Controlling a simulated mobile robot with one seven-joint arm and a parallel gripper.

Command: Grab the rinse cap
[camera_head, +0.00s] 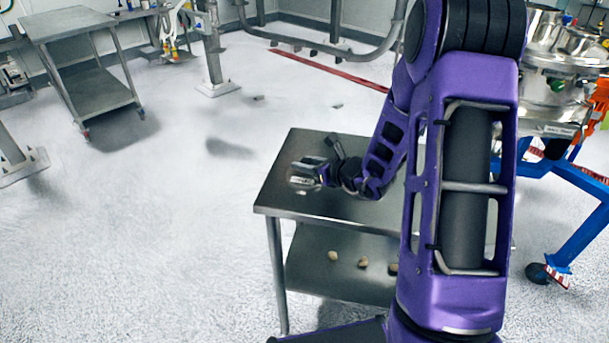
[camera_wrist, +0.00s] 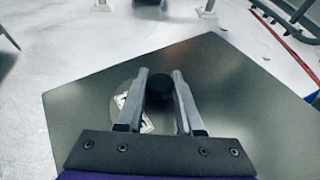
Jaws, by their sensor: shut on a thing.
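My gripper (camera_wrist: 160,78) reaches out over the metal table (camera_head: 285,205). In the wrist view its two fingers stand on either side of a dark round knob (camera_wrist: 160,92) and are shut on it. A pale round disc with a white printed label (camera_wrist: 121,100) shows behind the left finger. Disc and knob look like the rinse cap; the fingers hide much of it. In the head view the silvery cap (camera_head: 304,171) is at the table's left part, at the end of my gripper (camera_head: 318,173). I cannot tell whether it touches the tabletop.
Several small pale objects (camera_head: 363,262) lie on the table's lower shelf. A steel vessel (camera_head: 560,85) on a blue frame (camera_head: 565,235) stands at the right. Another metal table (camera_head: 75,25) is at the back left. The floor to the left is open.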

